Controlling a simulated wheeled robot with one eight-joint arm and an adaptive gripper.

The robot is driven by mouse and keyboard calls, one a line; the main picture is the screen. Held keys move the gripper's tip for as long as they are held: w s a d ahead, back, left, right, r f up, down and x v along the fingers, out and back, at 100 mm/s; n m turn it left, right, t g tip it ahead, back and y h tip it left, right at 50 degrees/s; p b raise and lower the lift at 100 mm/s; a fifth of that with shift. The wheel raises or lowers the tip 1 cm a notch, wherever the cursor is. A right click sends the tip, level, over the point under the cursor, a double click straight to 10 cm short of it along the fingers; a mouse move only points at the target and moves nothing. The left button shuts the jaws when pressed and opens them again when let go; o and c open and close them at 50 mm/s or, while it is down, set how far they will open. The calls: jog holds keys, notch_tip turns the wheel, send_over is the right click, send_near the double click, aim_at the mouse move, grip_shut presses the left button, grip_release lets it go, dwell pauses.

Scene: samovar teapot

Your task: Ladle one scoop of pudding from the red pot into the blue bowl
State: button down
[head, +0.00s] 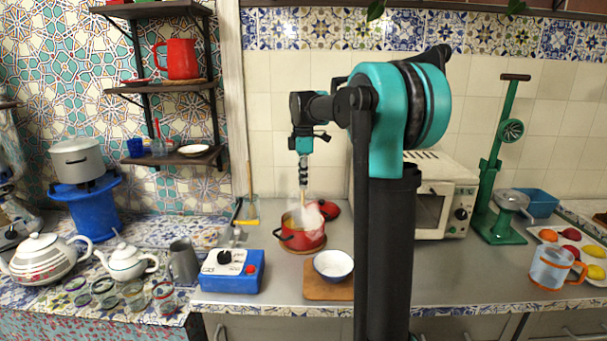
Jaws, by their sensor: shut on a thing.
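The red pot (290,241) stands on a round wooden trivet on the grey counter. A pale, pinkish haze like steam hangs over its mouth, so its contents are hard to make out. My gripper (303,181) points straight down above the pot and is shut on the thin, light handle of the ladle (303,198). The ladle's lower end goes down into the pot's mouth and is hidden there. The blue bowl (333,276), pale inside with a dark blue rim, sits on a wooden board in front and right of the pot. I cannot make out anything in it.
A red lid (330,210) lies behind the pot. My arm's dark column hides the counter to the bowl's right. A white oven (444,195) and green press (490,205) stand further right.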

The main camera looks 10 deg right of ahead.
aim_at(303, 203)
jog(key=shift+f, duration=2.9)
jog(key=shift+r, duration=0.1)
notch_tip(303, 203, up, 11)
jog(key=shift+a, duration=0.15)
dwell(0.4)
